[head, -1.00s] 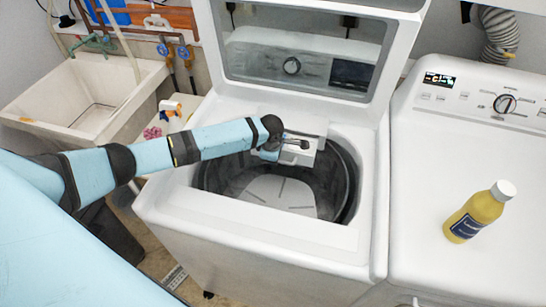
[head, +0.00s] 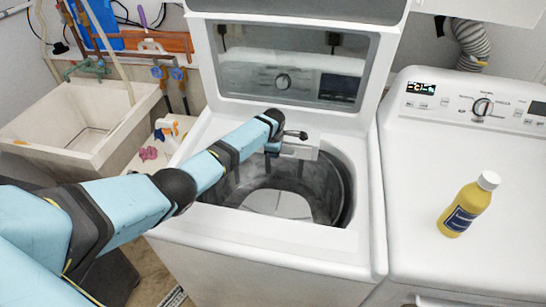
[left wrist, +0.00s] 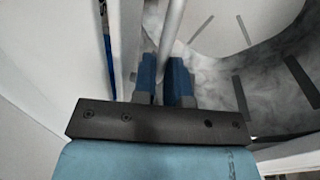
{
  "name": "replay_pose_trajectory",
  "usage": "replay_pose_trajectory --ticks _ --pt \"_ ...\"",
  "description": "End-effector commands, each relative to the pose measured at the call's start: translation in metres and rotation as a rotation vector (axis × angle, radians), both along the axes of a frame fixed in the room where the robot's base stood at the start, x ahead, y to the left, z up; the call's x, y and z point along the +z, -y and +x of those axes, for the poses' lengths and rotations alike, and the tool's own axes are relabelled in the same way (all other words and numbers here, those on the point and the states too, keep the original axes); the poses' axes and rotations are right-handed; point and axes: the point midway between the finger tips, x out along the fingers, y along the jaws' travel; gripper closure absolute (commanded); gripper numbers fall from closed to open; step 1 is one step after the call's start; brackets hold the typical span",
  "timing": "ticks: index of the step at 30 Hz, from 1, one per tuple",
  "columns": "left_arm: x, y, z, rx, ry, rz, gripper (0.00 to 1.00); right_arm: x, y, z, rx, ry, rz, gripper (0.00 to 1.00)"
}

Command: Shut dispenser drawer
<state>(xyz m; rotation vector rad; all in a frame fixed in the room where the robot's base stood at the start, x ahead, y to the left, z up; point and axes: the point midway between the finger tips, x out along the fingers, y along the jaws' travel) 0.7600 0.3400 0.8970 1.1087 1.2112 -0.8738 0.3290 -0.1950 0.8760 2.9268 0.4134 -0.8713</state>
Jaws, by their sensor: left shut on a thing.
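The dispenser drawer (head: 300,152) is a small white box at the back rim of the washer's tub opening. It juts out a little over the tub. My left gripper (head: 272,150) is at the drawer's left side, mostly hidden behind my own wrist. In the left wrist view, the blue fingers (left wrist: 163,82) are close together on a thin grey bar (left wrist: 173,30), apparently part of the drawer. The white top-loading washer (head: 270,236) has its lid (head: 290,98) raised. My right gripper is not in view.
The grey tub (head: 285,203) is open below the drawer. A white machine with a dial (head: 420,200) stands at the right, with a yellow bottle (head: 465,208) on top. A utility sink (head: 75,125) and a small stand with a spray bottle (head: 165,130) are at the left.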

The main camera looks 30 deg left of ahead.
Motion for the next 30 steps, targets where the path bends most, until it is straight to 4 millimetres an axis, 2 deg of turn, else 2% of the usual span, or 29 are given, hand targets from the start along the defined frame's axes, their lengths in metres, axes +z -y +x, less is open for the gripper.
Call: replay_pose_trajectory --ticks 1,5,6,7,25,30 --pt "0.0066 -0.0027 0.0046 0.002 0.015 0.002 1.00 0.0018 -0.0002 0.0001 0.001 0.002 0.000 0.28" --pt "0.0071 -0.0029 0.0049 0.002 0.017 0.002 1.00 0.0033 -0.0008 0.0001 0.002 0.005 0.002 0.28" --pt "0.0073 -0.0029 0.0050 0.002 0.017 0.002 0.78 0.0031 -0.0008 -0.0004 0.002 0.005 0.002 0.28" --pt "0.0074 -0.0028 0.0050 0.002 0.017 0.002 0.77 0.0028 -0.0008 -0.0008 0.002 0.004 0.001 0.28" --pt "0.0026 -0.0008 0.0016 0.000 0.007 0.001 0.77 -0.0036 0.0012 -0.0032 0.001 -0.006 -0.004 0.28" --pt "0.0120 -0.0002 0.0001 0.000 0.007 0.000 0.77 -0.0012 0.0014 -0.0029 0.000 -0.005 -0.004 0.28"
